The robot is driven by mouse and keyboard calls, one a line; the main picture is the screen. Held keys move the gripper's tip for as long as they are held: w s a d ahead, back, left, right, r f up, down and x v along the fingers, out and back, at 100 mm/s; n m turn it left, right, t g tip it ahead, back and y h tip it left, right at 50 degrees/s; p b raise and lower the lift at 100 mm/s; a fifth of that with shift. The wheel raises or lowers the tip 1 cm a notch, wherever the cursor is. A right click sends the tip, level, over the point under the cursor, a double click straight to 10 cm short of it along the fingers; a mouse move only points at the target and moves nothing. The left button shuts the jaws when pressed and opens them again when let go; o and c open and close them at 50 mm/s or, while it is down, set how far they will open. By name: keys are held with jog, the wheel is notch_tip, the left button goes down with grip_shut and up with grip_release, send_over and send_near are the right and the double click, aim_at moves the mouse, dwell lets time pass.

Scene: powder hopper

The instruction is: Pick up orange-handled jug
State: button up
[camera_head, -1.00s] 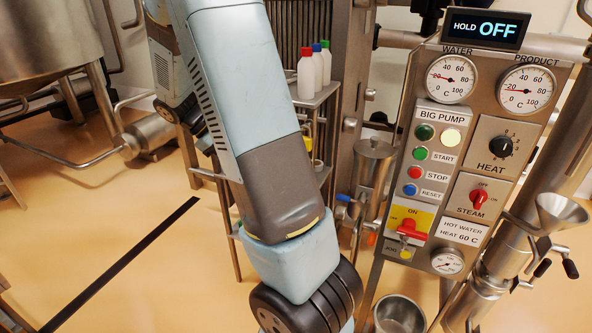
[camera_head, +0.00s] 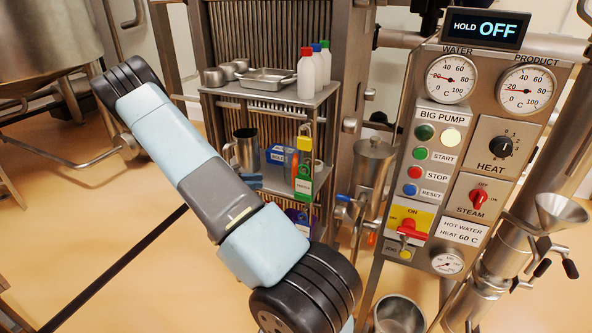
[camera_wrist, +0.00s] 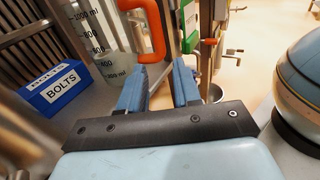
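The jug (camera_wrist: 108,42) is clear, with dark volume marks on its side and a thick orange handle (camera_wrist: 157,35) facing right. It is at the top of the wrist view, partly cut off by the frame edge. My gripper (camera_wrist: 160,68) has two blue fingers spread apart with nothing between them. The handle's lower end shows just beyond the fingertips; I cannot tell whether they touch.
A blue bolts box (camera_wrist: 56,91) stands left of the jug on the shelf. In the head view, a metal jug (camera_head: 246,150) is on the lower shelf; bottles (camera_head: 306,75) and a metal tray (camera_head: 266,82) are above. The control panel (camera_head: 440,150) stands to the right.

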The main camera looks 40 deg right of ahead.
aim_at(296, 167)
jog(key=shift+n+h, duration=0.3)
jog(key=shift+h, duration=0.1)
jog(key=x, duration=1.4)
jog(key=shift+f, duration=0.3)
grip_shut()
